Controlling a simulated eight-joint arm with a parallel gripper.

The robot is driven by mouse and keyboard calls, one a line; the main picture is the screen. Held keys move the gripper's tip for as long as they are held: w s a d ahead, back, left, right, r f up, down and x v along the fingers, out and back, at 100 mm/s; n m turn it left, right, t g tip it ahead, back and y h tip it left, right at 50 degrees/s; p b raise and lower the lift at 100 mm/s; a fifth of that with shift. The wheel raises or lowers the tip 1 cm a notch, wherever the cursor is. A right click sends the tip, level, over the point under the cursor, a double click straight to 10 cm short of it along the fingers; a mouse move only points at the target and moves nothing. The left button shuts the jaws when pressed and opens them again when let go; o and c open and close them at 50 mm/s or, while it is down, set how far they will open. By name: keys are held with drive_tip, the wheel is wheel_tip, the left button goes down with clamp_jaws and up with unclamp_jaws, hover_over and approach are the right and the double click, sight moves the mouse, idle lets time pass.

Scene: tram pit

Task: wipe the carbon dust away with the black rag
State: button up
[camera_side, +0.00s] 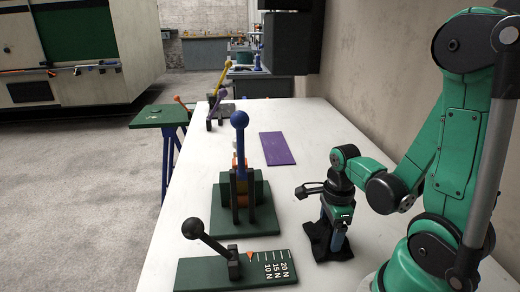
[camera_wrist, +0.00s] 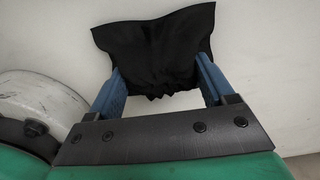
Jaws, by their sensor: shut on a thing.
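The black rag (camera_wrist: 158,42) is bunched between the two blue fingers of my gripper (camera_wrist: 158,78) in the wrist view, and its loose part spreads out beyond the fingertips. My gripper is shut on the rag. In the side view my gripper (camera_side: 336,236) points down over the white table at the right, with the dark rag (camera_side: 341,253) at its fingertips, at or close to the table top. I cannot make out any carbon dust in either view.
The white table (camera_side: 345,128) carries a green-based fixture with a blue-knobbed lever (camera_side: 240,150) left of my gripper. A green force-marked plate with a black lever (camera_side: 215,270) lies in front. A purple plate (camera_side: 277,148) lies farther back. A wall (camera_side: 375,75) borders the right side.

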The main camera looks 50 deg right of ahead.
drive_tip(key=shift+r, duration=0.1)
drive_tip(key=shift+r, duration=0.4)
drive_tip(key=shift+s+a, duration=0.55)
drive_tip(key=shift+f, duration=0.1)
drive_tip(key=shift+w+d+f, duration=0.2)
drive_tip(key=shift+w+d, duration=0.95)
